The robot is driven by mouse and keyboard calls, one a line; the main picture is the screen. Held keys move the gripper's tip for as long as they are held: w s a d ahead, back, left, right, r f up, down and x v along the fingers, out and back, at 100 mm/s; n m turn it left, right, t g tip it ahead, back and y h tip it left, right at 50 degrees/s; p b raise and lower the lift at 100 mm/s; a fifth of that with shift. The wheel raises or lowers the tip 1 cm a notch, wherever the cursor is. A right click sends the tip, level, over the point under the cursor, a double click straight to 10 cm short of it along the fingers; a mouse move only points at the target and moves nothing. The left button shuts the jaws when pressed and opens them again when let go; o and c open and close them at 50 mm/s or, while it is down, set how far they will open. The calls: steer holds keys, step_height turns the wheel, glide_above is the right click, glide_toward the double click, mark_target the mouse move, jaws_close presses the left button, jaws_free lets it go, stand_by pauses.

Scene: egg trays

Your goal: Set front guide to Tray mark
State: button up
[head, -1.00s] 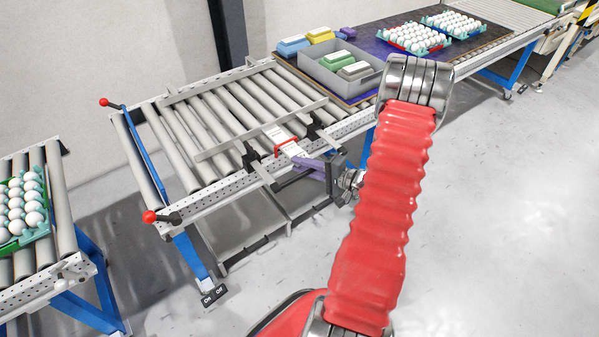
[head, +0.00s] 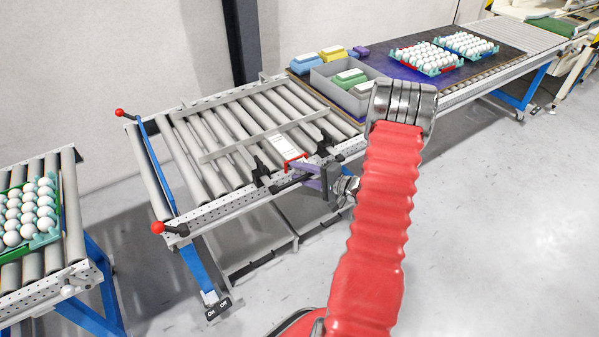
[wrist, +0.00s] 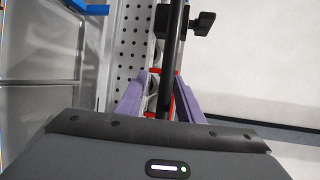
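The front guide (head: 262,135) is a long grey rail lying across the rollers on the near side of the conveyor. Black clamps (head: 262,172) stand near it along the near edge. A white scale plate (head: 282,144) lies between them; its markings are too small to read. A red frame (head: 295,162) sits at the plate's near end. My gripper (head: 308,176) reaches the red frame from the near side. In the wrist view its purple fingers (wrist: 155,84) lie either side of red parts, with a dark bar (wrist: 171,60) crossing in front. Their grip is hidden.
A back rail (head: 230,95) runs across the far rollers. A grey bin (head: 340,95) and egg trays (head: 425,66) are to the right; another egg tray (head: 60,215) is left. The floor at right is clear.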

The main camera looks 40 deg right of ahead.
steer(key=shift+r, duration=0.15)
steer(key=shift+d, duration=0.1)
stand_by(0.3)
steer(key=v, duration=1.3)
steer(key=shift+s, duration=0.35)
